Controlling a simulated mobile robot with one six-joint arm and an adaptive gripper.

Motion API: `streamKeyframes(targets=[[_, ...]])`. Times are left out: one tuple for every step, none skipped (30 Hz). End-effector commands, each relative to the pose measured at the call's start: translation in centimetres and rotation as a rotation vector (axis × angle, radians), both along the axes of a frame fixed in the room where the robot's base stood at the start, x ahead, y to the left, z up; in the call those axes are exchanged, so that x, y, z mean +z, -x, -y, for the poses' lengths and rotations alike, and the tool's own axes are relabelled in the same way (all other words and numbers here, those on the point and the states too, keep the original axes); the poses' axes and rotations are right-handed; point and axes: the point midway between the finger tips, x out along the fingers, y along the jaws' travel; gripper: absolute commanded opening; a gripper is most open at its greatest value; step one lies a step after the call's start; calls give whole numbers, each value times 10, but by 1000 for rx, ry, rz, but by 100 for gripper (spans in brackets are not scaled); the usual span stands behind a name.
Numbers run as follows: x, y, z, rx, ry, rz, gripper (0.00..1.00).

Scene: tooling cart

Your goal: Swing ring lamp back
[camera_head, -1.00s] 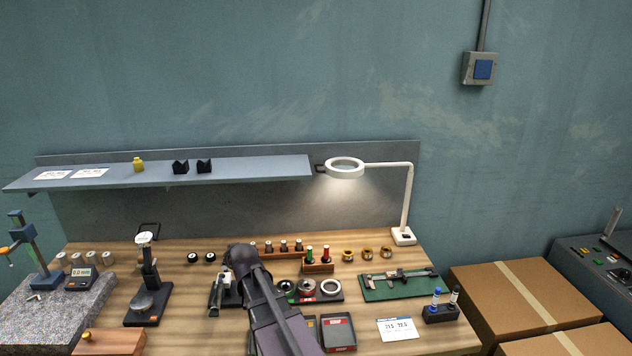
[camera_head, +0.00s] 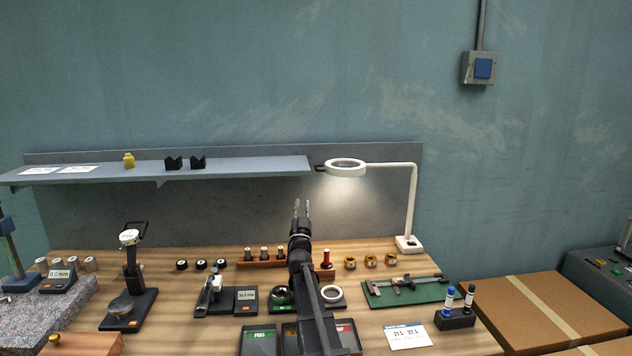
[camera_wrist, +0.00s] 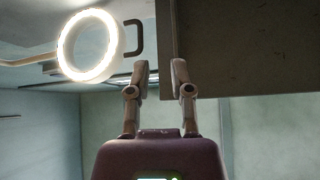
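The ring lamp (camera_head: 345,168) is white and lit, on a white arm and post rising from a base (camera_head: 408,244) at the bench's back right. A dark handle (camera_head: 320,168) sticks out from the left of its ring, near the shelf's right end. In the wrist view the glowing ring (camera_wrist: 88,45) and its dark handle (camera_wrist: 134,38) are at upper left. My gripper (camera_head: 301,208) points up, below and left of the ring, apart from it. In the wrist view my gripper (camera_wrist: 160,75) is empty, with a gap between its fingertips.
A grey shelf (camera_head: 230,170) with two black blocks and a yellow piece ends just left of the lamp handle. Gauges, rings and a green caliper mat (camera_head: 405,291) crowd the bench (camera_head: 190,339). The wall above the lamp is clear.

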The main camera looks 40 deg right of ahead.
Motion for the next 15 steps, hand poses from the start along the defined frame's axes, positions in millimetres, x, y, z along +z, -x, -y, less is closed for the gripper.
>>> streamKeyframes(targets=[[-4,3,9,-21,15,34,28],[-3,6,13,-30,23,53,28],[-2,10,17,-42,32,74,28],[-2,12,20,-50,37,86,28],[-1,14,22,-56,42,98,28],[0,16,24,-62,47,107,28],[1,18,25,-66,49,114,28],[1,18,25,-68,52,119,28],[2,19,26,-70,53,123,28],[2,19,26,-71,53,124,28],[2,20,26,-71,54,124,28],[3,19,26,-71,54,124,28],[3,19,25,-70,54,123,28],[3,19,25,-70,54,123,28],[3,19,25,-70,54,123,28]])
